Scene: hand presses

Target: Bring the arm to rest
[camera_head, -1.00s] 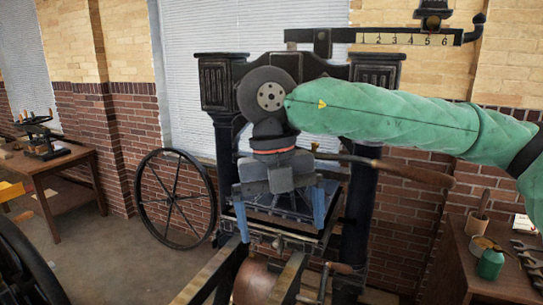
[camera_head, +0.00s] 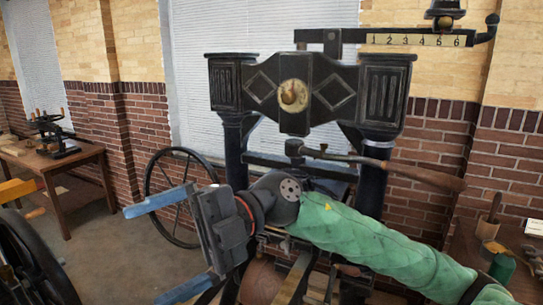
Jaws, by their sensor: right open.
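My right arm, in a green sleeve, comes in from the lower right. My right gripper (camera_head: 168,243) is in front of the lower left of the black hand press (camera_head: 290,85). Its two blue fingers are spread wide and point left, with nothing between them. The press's long bar with a wooden handle (camera_head: 415,174) runs to the right above my arm, apart from it. The lower part of the press is partly hidden behind my arm and gripper. My left gripper does not show.
A spoked wheel (camera_head: 148,190) stands behind my gripper. A wooden table (camera_head: 75,160) with a small black press (camera_head: 52,135) is at the left. A dark wheel (camera_head: 40,262) fills the lower left corner. A side table at the right holds a green can (camera_head: 500,268) and tools.

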